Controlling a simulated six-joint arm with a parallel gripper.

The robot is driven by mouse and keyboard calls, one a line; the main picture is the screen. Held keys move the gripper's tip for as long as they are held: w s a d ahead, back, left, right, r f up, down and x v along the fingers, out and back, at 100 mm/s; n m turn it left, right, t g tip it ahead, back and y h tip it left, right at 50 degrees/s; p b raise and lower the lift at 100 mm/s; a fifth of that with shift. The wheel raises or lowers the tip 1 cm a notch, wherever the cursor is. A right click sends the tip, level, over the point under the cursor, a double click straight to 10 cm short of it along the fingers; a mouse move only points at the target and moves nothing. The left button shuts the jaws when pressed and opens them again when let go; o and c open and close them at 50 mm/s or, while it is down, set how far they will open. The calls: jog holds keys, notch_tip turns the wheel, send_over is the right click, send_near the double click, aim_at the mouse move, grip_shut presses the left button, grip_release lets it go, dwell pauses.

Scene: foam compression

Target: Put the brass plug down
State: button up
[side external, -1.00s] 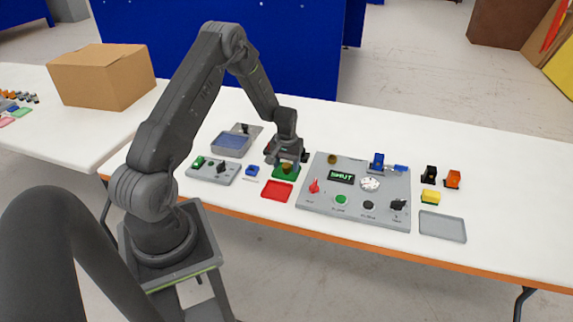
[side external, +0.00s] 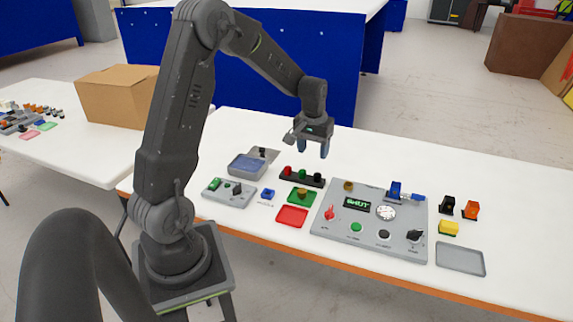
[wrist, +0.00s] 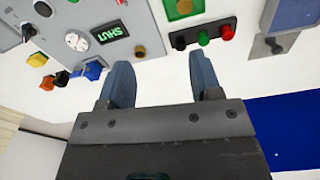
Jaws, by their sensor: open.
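The brass plug (side external: 302,192) rests on the green tray (side external: 291,201). It also shows at the top edge of the wrist view (wrist: 185,7), partly cut off there, on the green tray (wrist: 172,15). My gripper (side external: 313,150) is raised well above the table, behind and slightly right of the green tray, apart from the plug. In the wrist view its two blue-grey fingers (wrist: 160,68) are spread, with nothing between them.
A grey panel (side external: 340,237) with a SHUT display, knobs and buttons lies right of the green tray. A red tray (side external: 292,216) lies in front of it. A black bar with coloured buttons (side external: 302,177) sits behind it. A grey tray (side external: 460,258) lies at the right.

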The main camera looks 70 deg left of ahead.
jog(key=s+d+r+m+t, duration=0.1)
jog(key=s+d+r+m, duration=0.15)
jog(key=d+r, duration=0.5)
jog(key=s+d+r+m+t, duration=0.2)
jog(key=s+d+r, duration=0.1)
jog(key=s+d, duration=0.4)
jog(key=s+d+r+m+t, duration=0.1)
jog(key=s+d+r+m, duration=0.2)
jog(key=s+d, duration=0.5)
jog(key=shift+s+r+t, duration=0.35)
jog(key=shift+s+t, duration=0.05)
jog(key=shift+s, duration=0.5)
jog(key=shift+d, duration=0.1)
jog(key=shift+c, duration=0.3)
